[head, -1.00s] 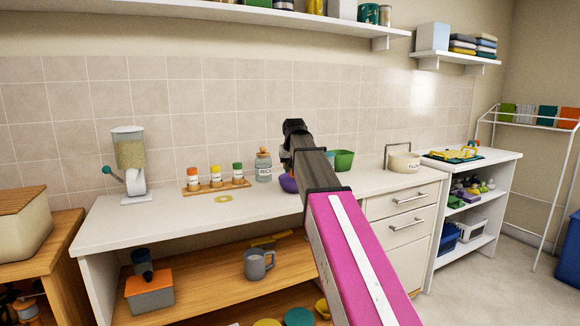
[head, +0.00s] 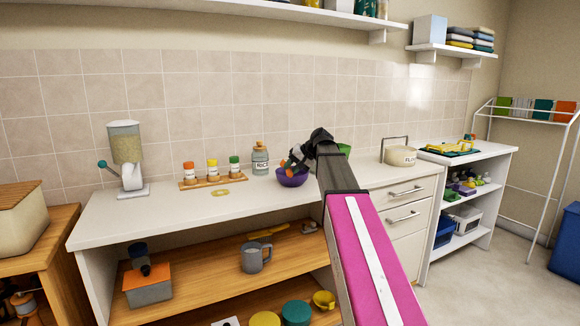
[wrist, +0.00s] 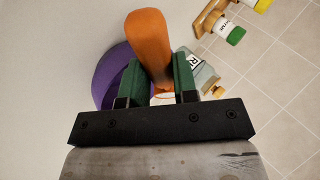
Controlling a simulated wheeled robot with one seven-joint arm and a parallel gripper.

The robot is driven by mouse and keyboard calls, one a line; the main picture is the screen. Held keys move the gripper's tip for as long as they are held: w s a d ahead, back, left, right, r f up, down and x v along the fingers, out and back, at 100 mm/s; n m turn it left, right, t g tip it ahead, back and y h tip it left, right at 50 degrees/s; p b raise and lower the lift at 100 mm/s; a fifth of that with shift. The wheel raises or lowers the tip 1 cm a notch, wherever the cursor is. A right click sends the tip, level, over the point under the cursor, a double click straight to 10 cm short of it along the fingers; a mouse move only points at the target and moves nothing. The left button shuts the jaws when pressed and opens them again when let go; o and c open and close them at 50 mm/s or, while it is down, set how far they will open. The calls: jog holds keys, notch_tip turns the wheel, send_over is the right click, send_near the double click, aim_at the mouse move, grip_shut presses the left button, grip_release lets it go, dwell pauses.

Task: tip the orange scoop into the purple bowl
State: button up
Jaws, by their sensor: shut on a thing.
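The orange scoop (wrist: 149,42) is held between the green fingers of my gripper (wrist: 159,80) in the wrist view. The purple bowl (wrist: 108,78) shows behind the scoop and left finger. In the head view the purple bowl (head: 293,178) stands on the white counter, and my gripper (head: 293,161) is just above it, partly in front of its rim. A small orange patch of the scoop (head: 284,167) shows there. The bowl's inside cannot be seen clearly.
A RICE jar (head: 260,160) and a rack of spice jars (head: 214,181) stand left of the bowl. A green bowl (head: 345,150) is partly hidden behind my arm. A FLOUR pot (head: 401,156) stands to the right. The counter's front left (head: 150,222) is clear.

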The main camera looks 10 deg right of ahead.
jog(key=y, duration=0.2)
jog(key=d+m+y, duration=0.1)
jog(key=y, duration=0.1)
jog(key=shift+t, duration=0.3)
jog(key=y, duration=0.1)
jog(key=m+y, duration=0.1)
jog(key=t+y, duration=0.1)
jog(key=y, duration=0.1)
jog(key=shift+d+r+m, duration=0.1)
jog(key=shift+d+m, duration=0.15)
jog(key=shift+m, duration=0.05)
jog(key=shift+r, duration=0.1)
